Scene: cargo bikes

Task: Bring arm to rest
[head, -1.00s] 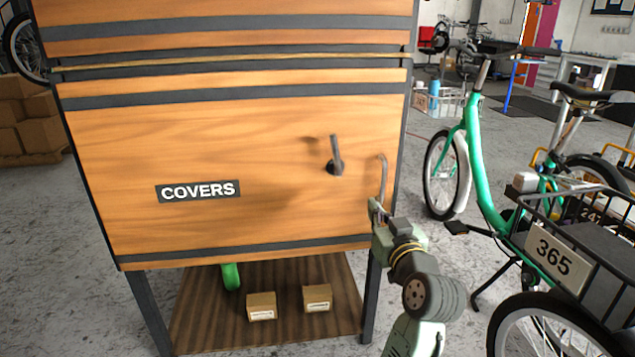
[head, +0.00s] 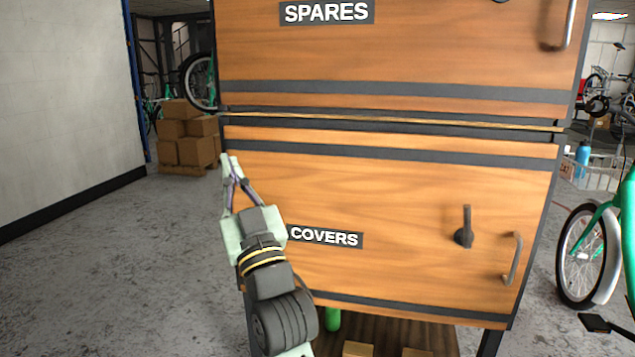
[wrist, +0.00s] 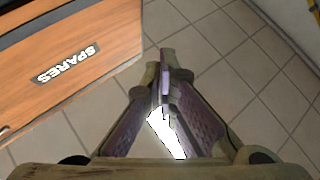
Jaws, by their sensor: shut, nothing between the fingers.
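My gripper (head: 230,160) is at the left edge of the wooden cabinet's lower COVERS door (head: 400,200) in the head view, in front of it and pointing up. Its fingers are shut and empty; their tips meet in the wrist view (wrist: 167,62). The COVERS door is closed, with a dark lever (head: 465,228) and a metal pull handle (head: 513,258) on its right side. The upper SPARES door (head: 400,45) is also closed. The wrist view shows its SPARES label (wrist: 68,63) at the left, apart from the fingers.
Cardboard boxes (head: 185,140) are stacked behind the cabinet at the left, near a white wall (head: 65,100). A green bike (head: 590,240) stands at the right. Small boxes and a green object (head: 333,320) sit below the cabinet. The floor at the left is clear.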

